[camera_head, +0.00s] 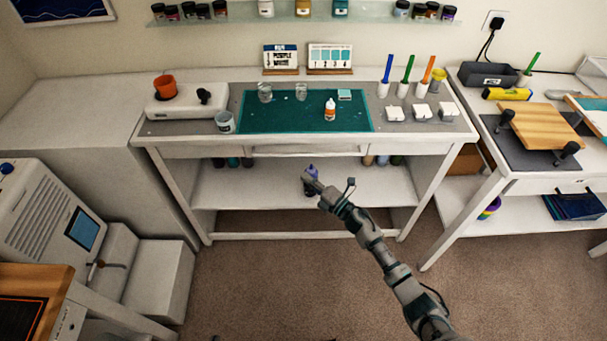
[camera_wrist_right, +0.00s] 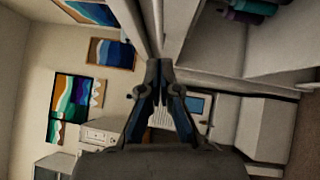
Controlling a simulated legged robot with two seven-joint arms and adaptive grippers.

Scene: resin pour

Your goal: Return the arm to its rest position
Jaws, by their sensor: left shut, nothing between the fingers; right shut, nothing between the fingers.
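My right arm (camera_head: 398,277) comes in from the lower right of the head view. Its gripper (camera_head: 313,184) is in front of the white workbench, over the lower shelf in the picture. In the right wrist view the two fingers (camera_wrist_right: 158,68) meet at their tips, with nothing between them. A small purple item (camera_head: 312,170) shows right behind the fingertips in the head view; I cannot tell how far behind. My left gripper is not seen in either view.
The workbench's lower shelf (camera_head: 260,190) is near the right gripper. A side table with a wooden board (camera_head: 540,127) stands right. Carpet (camera_head: 300,270) in front is clear.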

